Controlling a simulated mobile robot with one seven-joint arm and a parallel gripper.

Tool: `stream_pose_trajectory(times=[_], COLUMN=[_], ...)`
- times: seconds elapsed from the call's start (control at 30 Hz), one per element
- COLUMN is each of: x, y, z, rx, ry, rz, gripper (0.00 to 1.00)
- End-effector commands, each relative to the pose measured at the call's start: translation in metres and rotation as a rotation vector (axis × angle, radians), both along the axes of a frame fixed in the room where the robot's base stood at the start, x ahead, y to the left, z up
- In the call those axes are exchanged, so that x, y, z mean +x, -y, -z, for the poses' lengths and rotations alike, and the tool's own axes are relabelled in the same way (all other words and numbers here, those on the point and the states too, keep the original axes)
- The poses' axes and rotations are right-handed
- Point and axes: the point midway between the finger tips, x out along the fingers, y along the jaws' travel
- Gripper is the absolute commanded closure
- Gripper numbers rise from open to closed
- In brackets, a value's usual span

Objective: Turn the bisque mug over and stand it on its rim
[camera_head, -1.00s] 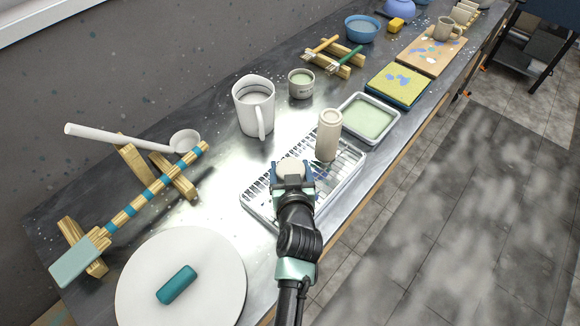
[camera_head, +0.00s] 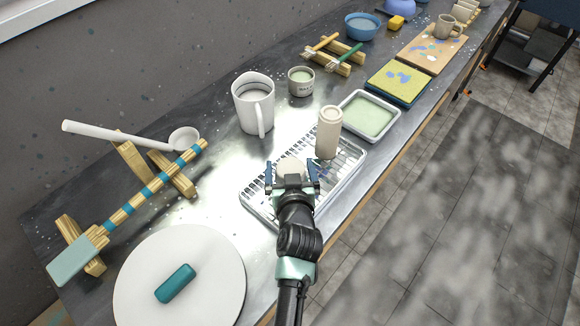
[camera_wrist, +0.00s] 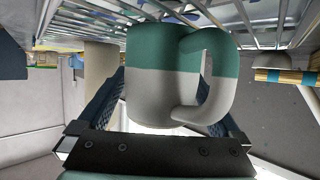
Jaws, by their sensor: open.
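The mug (camera_wrist: 152,85) is pale with a teal band, and stands on the wire rack (camera_head: 252,192). The wrist view is upside down: the teal end is against the rack and the bare pale end faces up. In the head view only the pale upper end (camera_head: 290,166) shows above my wrist. Its handle (camera_wrist: 212,80) sticks out to the right in the wrist view. My gripper (camera_head: 291,178) is open, with one finger on either side of the mug and gaps showing beside it. The rim's contact with the rack is partly hidden.
A tall cream cup (camera_head: 329,132) stands on the rack just beyond the mug. A white pitcher (camera_head: 254,104) is further left. A tray of green glaze (camera_head: 369,117) lies behind. A white round disc (camera_head: 210,270) with a teal block is front left.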

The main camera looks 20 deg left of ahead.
Motion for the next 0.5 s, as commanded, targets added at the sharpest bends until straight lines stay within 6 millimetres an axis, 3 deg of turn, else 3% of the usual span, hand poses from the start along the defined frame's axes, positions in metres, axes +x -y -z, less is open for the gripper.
stream_pose_trajectory(times=[0.23, 0.5], x=[-0.011, -0.049], y=[0.006, 0.023], z=[-0.004, -0.021], rx=[0.002, 0.001], ry=[0.000, 0.000], rz=[0.002, 0.003], gripper=[0.00, 0.00])
